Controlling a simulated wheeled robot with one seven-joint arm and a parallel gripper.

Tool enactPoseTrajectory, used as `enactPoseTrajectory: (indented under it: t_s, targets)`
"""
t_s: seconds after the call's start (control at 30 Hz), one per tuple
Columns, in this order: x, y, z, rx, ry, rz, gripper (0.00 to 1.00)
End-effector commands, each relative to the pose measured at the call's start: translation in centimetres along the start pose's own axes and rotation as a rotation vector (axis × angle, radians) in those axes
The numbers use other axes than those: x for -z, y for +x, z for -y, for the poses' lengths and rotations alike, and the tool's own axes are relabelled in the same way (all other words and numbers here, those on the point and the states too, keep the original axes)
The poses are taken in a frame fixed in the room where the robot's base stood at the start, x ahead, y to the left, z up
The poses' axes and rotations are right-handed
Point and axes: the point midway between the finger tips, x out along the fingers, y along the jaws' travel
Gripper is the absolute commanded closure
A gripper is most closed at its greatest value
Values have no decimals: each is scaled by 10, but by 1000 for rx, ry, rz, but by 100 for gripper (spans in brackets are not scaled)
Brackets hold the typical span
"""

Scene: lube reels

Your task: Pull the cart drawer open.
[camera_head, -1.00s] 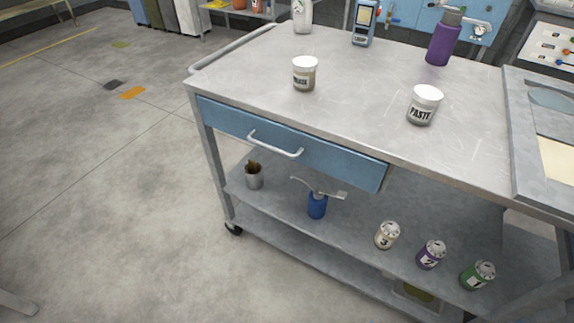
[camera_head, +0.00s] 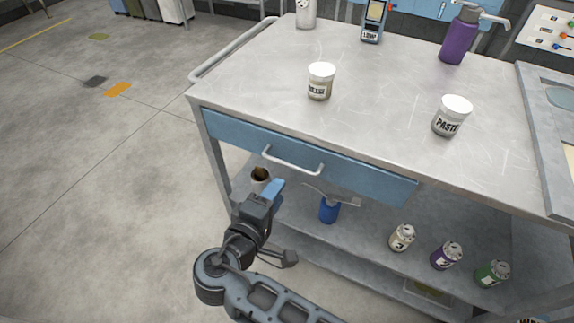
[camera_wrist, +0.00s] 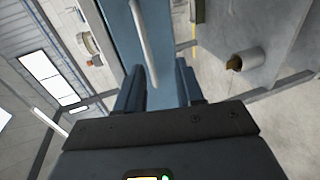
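The cart drawer (camera_head: 345,170) has a blue front under the cart's top and looks shut. Its pale bar handle (camera_head: 292,161) is across the left half of the front. My gripper (camera_head: 275,186) is just below the handle in the head view, in front of the lower shelf. In the wrist view my gripper (camera_wrist: 158,76) is open, with its two dark fingers apart. The handle (camera_wrist: 142,42) runs down toward the gap between them, against the blue drawer front (camera_wrist: 168,40). I see no grip on the handle; whether the fingers touch it I cannot tell.
The grey cart top (camera_head: 390,112) holds a grease jar (camera_head: 320,82), a paste jar (camera_head: 452,117) and a purple bottle (camera_head: 459,38). The lower shelf carries a cup (camera_head: 260,181), a blue oil can (camera_head: 329,210) and several numbered cans. The floor left is clear.

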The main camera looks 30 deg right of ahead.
Motion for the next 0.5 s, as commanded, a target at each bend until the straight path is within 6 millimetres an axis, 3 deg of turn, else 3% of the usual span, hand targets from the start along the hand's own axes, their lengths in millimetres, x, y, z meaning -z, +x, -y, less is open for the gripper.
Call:
enactPoseTrajectory:
  t_s: [0.1,0.23,0.5]
  targets:
    - [8,-2,-14,-38,3,27,63]
    - [9,7,-18,-49,4,37,63]
    - [7,48,-20,-46,3,37,63]
